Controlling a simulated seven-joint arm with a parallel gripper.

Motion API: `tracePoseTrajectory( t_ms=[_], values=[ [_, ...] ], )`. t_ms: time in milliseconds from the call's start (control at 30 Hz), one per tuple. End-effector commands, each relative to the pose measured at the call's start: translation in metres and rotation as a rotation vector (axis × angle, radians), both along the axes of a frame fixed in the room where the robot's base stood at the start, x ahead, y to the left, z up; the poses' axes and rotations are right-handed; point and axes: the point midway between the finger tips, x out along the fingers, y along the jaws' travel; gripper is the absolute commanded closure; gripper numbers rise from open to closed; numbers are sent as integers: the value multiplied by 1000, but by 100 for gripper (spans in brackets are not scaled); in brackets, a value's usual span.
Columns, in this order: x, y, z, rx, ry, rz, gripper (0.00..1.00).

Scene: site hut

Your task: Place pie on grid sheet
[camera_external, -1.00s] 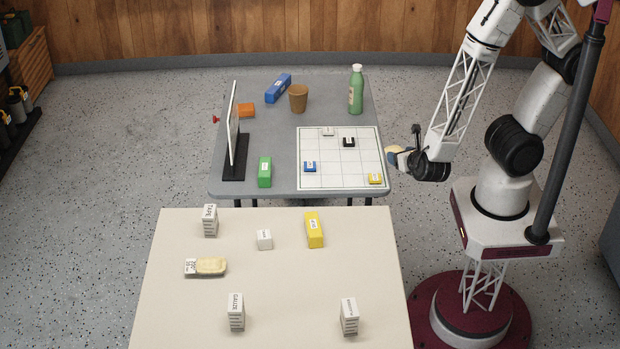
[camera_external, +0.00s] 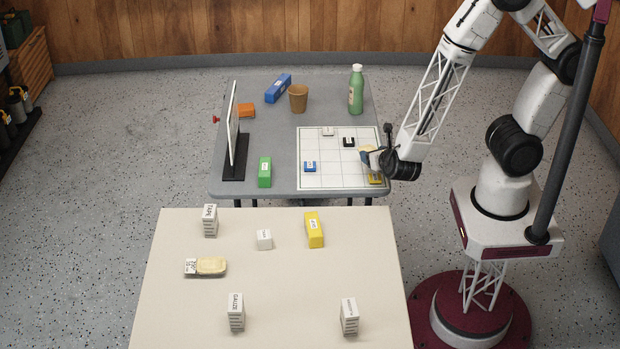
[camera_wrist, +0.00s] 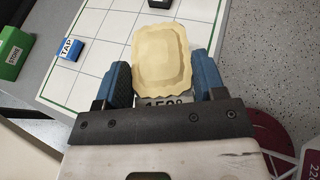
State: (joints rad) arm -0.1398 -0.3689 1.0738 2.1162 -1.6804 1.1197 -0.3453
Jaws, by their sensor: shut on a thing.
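The pie (camera_wrist: 162,58), a pale yellow scalloped slab with a partly hidden label block at its near end, is held between the blue fingers of my gripper (camera_wrist: 164,82). In the external view, my gripper (camera_external: 372,157) and the pie are over the right part of the white grid sheet (camera_external: 312,178) on the grey table. The pie is mostly hidden there by the gripper. Its height above the sheet is hard to tell. The sheet bears small blocks: white (camera_external: 328,131), black (camera_external: 348,142), blue (camera_external: 310,167) and yellow (camera_external: 376,179), the yellow one just in front of my gripper.
Around the sheet stand a green bottle (camera_external: 356,90), brown cup (camera_external: 298,98), green block (camera_external: 265,172), blue block (camera_external: 278,88), orange block (camera_external: 246,111) and upright panel (camera_external: 234,130). The cream table (camera_external: 280,305) holds a similar yellow slab (camera_external: 211,265) and several labelled boxes.

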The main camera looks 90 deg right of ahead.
Motion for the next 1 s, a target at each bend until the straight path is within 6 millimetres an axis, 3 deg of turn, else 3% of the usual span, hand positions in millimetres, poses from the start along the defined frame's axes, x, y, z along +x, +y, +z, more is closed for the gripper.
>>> tracePoseTrajectory(
  t_ms=[200, 400, 867, 1000],
  values=[
    [41, -9, -4, -1, -1, 0, 62],
    [65, -14, -6, 0, 0, -1, 62],
    [71, -15, -7, 0, 0, 1, 62],
    [71, -15, -15, -1, 2, 1, 62]
  ],
)
